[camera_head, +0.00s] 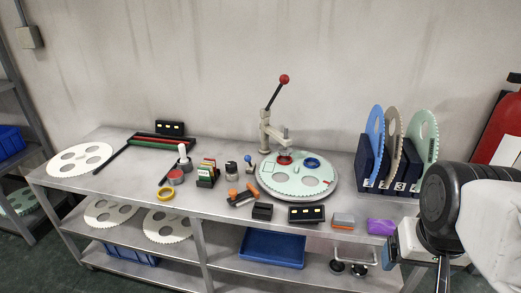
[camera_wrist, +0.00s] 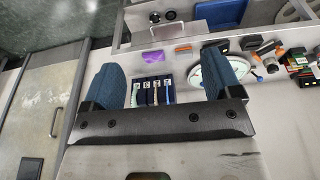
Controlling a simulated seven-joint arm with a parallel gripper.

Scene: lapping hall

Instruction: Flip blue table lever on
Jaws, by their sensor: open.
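A small lever with a blue knob (camera_head: 248,159) stands on the metal workbench (camera_head: 225,206), just left of the large round pale-green plate (camera_head: 268,184). It looks roughly upright, but it is too small to tell which way it is set. In the wrist view, a small blue-ended piece beside the plate (camera_wrist: 256,77) may be this lever. My gripper (camera_wrist: 164,82) is open and empty, with its blue pads wide apart. It is at the far right end of the bench, well away from the lever.
A press with a red-knobbed handle (camera_head: 284,79) stands behind the plate. A dark rack (camera_head: 370,172) holds several toothed discs between my arm and the plate. Orange-and-black clamps (camera_head: 242,195), small boxes and a purple block (camera_head: 381,227) crowd the front edge.

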